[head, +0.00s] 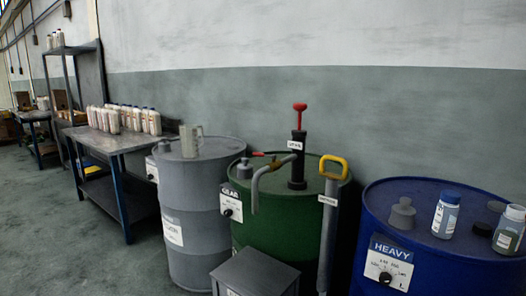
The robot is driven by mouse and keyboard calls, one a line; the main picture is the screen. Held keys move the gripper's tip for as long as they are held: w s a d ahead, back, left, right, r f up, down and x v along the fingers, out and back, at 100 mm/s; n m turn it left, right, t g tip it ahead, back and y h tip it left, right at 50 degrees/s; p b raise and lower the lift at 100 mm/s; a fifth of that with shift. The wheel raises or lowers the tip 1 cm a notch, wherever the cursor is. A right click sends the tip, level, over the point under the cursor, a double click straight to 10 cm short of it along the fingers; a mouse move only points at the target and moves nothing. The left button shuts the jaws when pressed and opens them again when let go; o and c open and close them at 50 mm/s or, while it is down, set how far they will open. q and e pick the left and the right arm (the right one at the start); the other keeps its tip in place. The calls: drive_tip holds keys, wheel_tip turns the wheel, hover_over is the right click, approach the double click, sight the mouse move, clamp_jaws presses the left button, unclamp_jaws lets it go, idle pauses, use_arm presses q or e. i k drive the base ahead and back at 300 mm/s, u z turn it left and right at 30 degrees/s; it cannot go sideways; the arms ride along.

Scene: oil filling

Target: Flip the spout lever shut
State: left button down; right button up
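The green drum (270,220) stands in the middle of the head view, with a label reading GEAR. A grey curved spout (257,185) runs left from the pump and hooks down over the drum's front edge. A small red-tipped spout lever (259,154) lies roughly level at the top of the spout, pointing left. I cannot tell whether it is open or shut. Neither of my grippers is in view.
A grey tube (328,235) with a yellow handle (333,164) stands at the green drum's right front. A grey box (255,268) stands before it. A blue drum (430,262) with bottles is right, a grey drum (188,215) with a jug (191,141) left. Open floor lies left.

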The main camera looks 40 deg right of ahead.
sight(261, 155)
drive_tip(key=z, duration=1)
drive_tip(key=i, duration=1)
drive_tip(key=z, duration=1.05)
